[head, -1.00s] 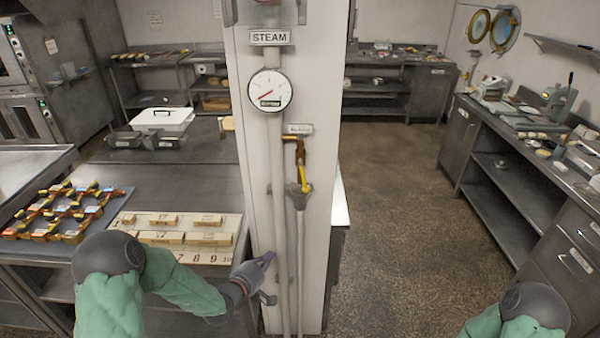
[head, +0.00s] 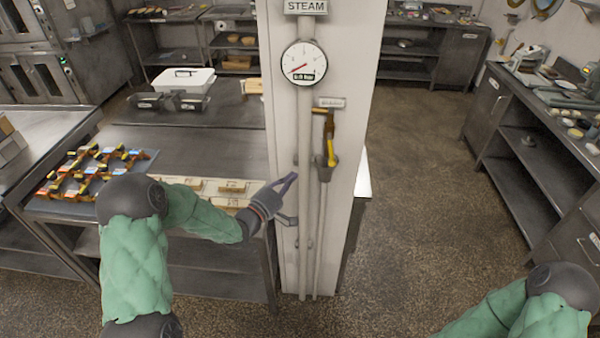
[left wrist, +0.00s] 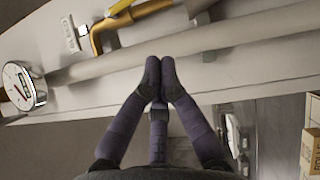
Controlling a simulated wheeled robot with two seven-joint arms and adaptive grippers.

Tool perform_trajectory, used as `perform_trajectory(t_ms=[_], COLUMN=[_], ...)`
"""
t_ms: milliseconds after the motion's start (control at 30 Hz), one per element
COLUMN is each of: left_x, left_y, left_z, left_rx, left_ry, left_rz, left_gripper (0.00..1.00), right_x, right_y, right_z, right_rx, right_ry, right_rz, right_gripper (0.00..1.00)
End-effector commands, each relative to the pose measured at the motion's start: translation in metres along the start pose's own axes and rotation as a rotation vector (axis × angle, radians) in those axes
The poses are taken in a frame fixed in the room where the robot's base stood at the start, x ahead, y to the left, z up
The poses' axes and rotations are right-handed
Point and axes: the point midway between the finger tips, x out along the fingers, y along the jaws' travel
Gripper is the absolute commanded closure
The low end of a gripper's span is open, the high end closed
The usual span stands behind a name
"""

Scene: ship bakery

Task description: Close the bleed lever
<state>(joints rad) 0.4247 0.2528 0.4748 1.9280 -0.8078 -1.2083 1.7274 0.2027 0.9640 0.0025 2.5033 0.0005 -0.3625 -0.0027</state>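The bleed lever (head: 331,150) is a yellow handle pointing down from a brass valve fitting (head: 328,118) on the white pillar, above a grey funnel (head: 327,169). Part of the yellow lever (left wrist: 126,6) and the brass fitting (left wrist: 97,36) show at the top of the left wrist view. My left gripper (head: 288,181) is lower and to the left of the lever, apart from it, in front of the pillar. Its fingertips (left wrist: 160,68) meet in the left wrist view with nothing visible between them. My right arm shows at the lower right, but its gripper is out of view.
A thick pale pipe (head: 306,130) runs down the pillar left of the lever, under a steam gauge (head: 304,63). A work table (head: 215,145) with wooden blocks stands left. The floor (head: 420,220) right of the pillar is open. A counter (head: 545,130) lines the right side.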

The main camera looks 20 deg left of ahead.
Motion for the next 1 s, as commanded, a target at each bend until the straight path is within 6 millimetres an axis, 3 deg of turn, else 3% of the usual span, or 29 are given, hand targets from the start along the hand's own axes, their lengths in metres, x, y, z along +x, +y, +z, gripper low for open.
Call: perform_trajectory(t_ms=[500, 700, 1000], left_x=[0.092, 0.108, 0.114], left_y=[0.001, 0.001, 0.000], left_z=[0.005, 0.023, 0.029], left_rx=[0.000, 0.000, 0.000], left_ry=[-0.002, -0.001, 0.001], left_rz=[0.001, 0.001, 0.001], left_gripper=[1.00, 1.00, 1.00], right_x=[-0.003, -0.005, -0.005], right_y=[-0.001, -0.002, -0.002], right_z=[0.000, 0.000, 0.000], right_rx=[0.000, 0.000, 0.000], right_ry=[0.000, 0.000, 0.000], right_rz=[0.000, 0.000, 0.000], right_gripper=[0.60, 0.60, 0.60])
